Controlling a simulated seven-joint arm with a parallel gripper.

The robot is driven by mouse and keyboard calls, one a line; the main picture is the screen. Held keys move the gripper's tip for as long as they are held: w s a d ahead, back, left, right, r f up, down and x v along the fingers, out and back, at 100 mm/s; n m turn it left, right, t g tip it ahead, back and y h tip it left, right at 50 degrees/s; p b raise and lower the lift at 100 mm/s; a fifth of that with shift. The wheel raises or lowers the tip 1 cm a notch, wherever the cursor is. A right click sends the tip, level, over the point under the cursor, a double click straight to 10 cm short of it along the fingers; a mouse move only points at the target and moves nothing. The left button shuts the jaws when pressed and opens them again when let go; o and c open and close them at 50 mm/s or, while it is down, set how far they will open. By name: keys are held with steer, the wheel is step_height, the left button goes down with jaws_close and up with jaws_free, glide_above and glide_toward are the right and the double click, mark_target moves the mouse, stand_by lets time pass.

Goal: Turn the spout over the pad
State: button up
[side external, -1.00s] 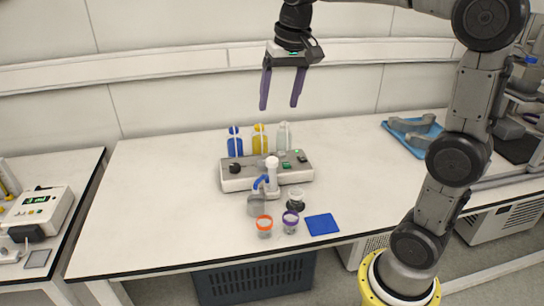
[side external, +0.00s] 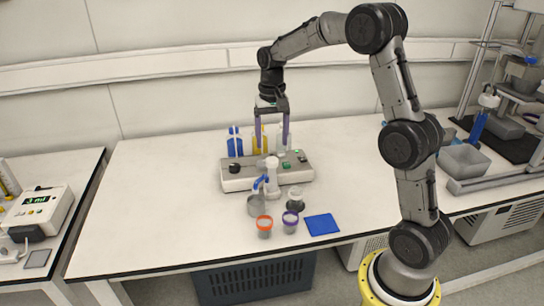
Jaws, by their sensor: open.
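My gripper (side external: 272,149) is open and empty, its two purple fingers pointing down above the back of the grey device. The device base (side external: 236,183) stands mid-table with a white column (side external: 273,172) at its front. A small blue spout (side external: 261,182) sits at the left of the column, above a grey cup (side external: 256,206). The blue square pad (side external: 322,225) lies flat on the table to the front right of the spout, apart from it.
An orange-rimmed jar (side external: 264,226), a purple-rimmed jar (side external: 290,221) and a clear jar (side external: 295,198) stand close by. Blue (side external: 235,143), yellow and clear bottles stand behind the device, near my fingers. The table's left side is clear.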

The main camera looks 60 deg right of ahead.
mark_target(272, 159)
step_height(272, 159, down, 6)
steer(key=shift+f, duration=0.15)
stand_by(0.3)
jaws_close()
stand_by(1.3)
